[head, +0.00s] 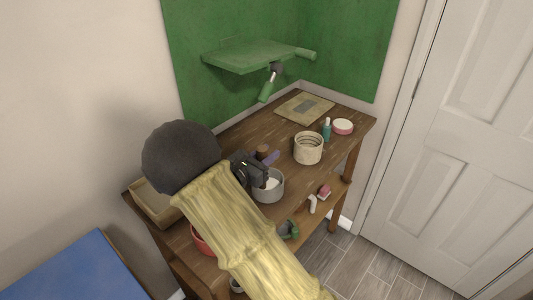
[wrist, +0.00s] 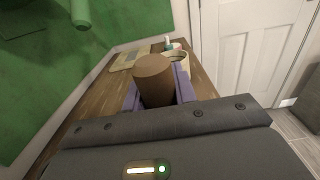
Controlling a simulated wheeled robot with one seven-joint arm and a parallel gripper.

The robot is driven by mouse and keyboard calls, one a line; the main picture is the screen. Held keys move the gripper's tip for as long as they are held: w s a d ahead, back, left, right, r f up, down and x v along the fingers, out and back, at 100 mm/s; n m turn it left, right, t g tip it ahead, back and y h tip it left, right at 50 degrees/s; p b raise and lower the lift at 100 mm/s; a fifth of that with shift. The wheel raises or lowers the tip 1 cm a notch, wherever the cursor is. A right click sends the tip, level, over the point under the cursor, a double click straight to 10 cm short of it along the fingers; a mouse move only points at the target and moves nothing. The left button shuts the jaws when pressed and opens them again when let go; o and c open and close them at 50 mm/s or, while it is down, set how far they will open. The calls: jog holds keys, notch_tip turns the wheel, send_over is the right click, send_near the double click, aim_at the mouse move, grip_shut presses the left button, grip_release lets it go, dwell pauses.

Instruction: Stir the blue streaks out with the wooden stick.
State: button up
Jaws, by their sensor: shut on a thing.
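My gripper (head: 266,158) has purple fingers and is shut on the brown wooden stick (head: 262,150). In the wrist view the stick's round top end (wrist: 153,68) stands up between the purple fingers (wrist: 158,95). A grey pot (head: 270,196) with whitish contents (head: 271,184) stands on the table, just below and in front of my gripper. The gripper and wrist hide part of the pot and the stick's lower end, so I cannot tell whether the stick reaches the contents. I cannot make out blue streaks.
The wooden rack top (head: 240,137) also bears a ribbed cream pot (head: 308,150), a teal bottle (head: 326,131), a pink-and-white round tub (head: 343,126) and a flat board (head: 304,107). A tan tray (head: 152,207) is at the left end. A green shelf (head: 250,58) overhangs the back.

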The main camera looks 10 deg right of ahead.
jog(key=shift+s, duration=0.8)
jog(key=shift+d, duration=0.15)
jog(key=shift+s+d, duration=0.35)
jog(key=shift+d, duration=0.35)
jog(key=shift+d, duration=0.15)
jog(key=shift+x, duration=0.8)
jog(key=shift+w, duration=0.1)
